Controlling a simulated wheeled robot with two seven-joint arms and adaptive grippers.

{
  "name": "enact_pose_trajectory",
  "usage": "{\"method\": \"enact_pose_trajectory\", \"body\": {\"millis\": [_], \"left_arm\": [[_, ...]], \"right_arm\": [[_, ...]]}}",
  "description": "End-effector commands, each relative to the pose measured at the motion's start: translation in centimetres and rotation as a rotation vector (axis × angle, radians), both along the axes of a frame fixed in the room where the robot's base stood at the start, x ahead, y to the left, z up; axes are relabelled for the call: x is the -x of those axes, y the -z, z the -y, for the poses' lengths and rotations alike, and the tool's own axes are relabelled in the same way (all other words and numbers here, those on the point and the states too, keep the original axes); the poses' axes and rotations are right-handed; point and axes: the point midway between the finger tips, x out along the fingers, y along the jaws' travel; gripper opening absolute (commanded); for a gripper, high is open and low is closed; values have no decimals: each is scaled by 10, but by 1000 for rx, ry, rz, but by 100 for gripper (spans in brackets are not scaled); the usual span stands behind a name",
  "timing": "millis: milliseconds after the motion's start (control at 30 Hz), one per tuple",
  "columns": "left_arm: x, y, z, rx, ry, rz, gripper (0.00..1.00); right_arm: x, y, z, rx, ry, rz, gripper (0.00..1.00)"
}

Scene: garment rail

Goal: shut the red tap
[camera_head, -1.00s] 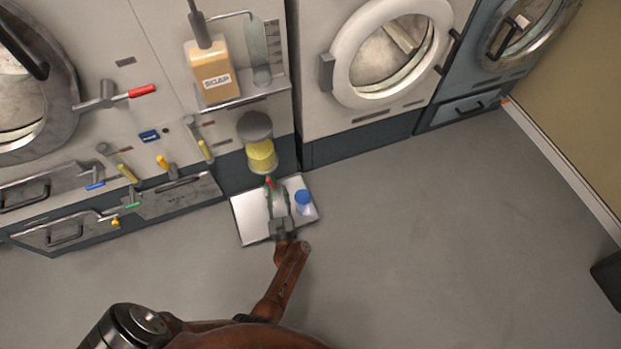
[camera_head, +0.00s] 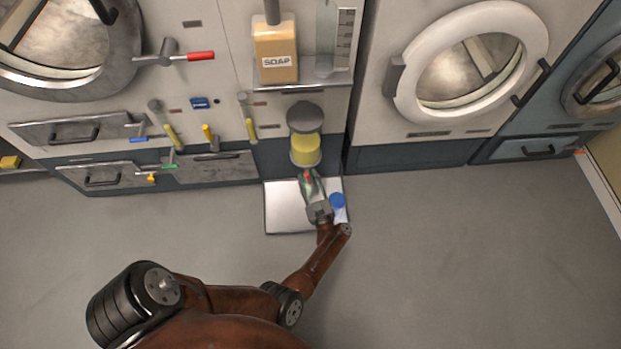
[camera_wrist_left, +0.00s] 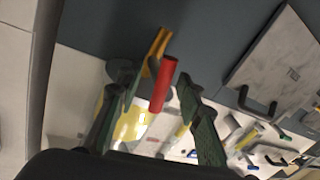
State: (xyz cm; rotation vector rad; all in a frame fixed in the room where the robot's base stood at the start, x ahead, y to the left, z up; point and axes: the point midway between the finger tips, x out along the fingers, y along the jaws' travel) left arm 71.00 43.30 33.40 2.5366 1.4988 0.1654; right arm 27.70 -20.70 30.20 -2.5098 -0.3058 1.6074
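A short red handle (camera_wrist_left: 163,85) stands between the two green fingers of my left gripper (camera_wrist_left: 160,105) in the left wrist view. A yellow-orange lever (camera_wrist_left: 156,48) is just beyond it. In the head view my left gripper (camera_head: 309,184) is below the grey-topped container of yellow liquid (camera_head: 305,148), with a small red spot (camera_head: 308,178) at its fingers. The fingers look apart, with gaps on both sides of the red handle. Another red-handled lever (camera_head: 200,56) sits on the machine panel at the upper left. My right gripper is not in view.
A pale tray (camera_head: 288,213) lies on the floor under my left gripper. A blue-topped item (camera_head: 337,201) is close to the gripper's right. A soap bottle (camera_head: 276,48) stands on the shelf (camera_head: 310,80) above. Several small levers line the panel at left. The floor at right is clear.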

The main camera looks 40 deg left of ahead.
Motion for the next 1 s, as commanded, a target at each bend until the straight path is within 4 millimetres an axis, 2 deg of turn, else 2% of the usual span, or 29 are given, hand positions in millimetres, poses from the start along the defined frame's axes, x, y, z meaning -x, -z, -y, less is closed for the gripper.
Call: {"method": "enact_pose_trajectory", "body": {"millis": [267, 767, 1000], "left_arm": [[-2, -1, -2, 0, 1, 1, 34], [-2, -1, -1, 0, 2, 1, 1], [-2, -1, -1, 3, 1, 3, 0]], "right_arm": [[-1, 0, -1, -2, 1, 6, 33], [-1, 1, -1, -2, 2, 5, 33], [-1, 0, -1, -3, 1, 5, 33]]}}
